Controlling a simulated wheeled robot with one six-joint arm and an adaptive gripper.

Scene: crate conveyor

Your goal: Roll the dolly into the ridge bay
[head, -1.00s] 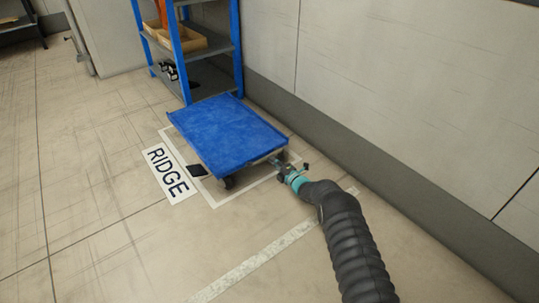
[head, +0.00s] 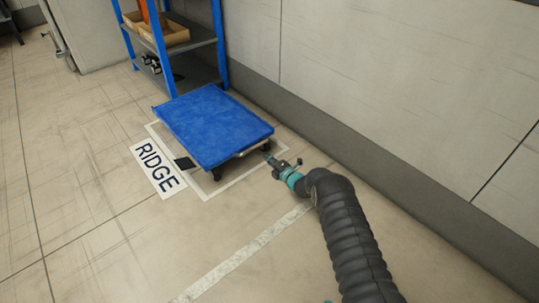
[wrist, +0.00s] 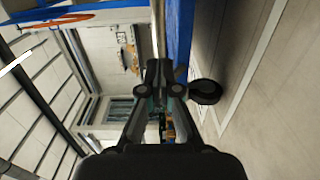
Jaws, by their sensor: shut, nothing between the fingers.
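The dolly (head: 213,125) has a blue deck and dark casters. It stands over the white-outlined bay marked by the RIDGE label (head: 158,170). Its visible near casters are inside the outline; the far end of the bay is hidden beneath the deck. My gripper (head: 268,157) is shut and empty, low by the dolly's near right corner and its pale end rail (head: 243,152). In the wrist view, the shut fingers (wrist: 160,72) are beside the blue deck edge (wrist: 180,35) and a caster (wrist: 205,92). I cannot tell whether they touch the dolly.
A blue shelf rack (head: 190,50) stands just behind the dolly. A wall (head: 400,90) runs along the right. A small black piece (head: 185,163) lies at the bay's left edge. A pale floor stripe (head: 245,250) crosses the near floor. The left floor is open.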

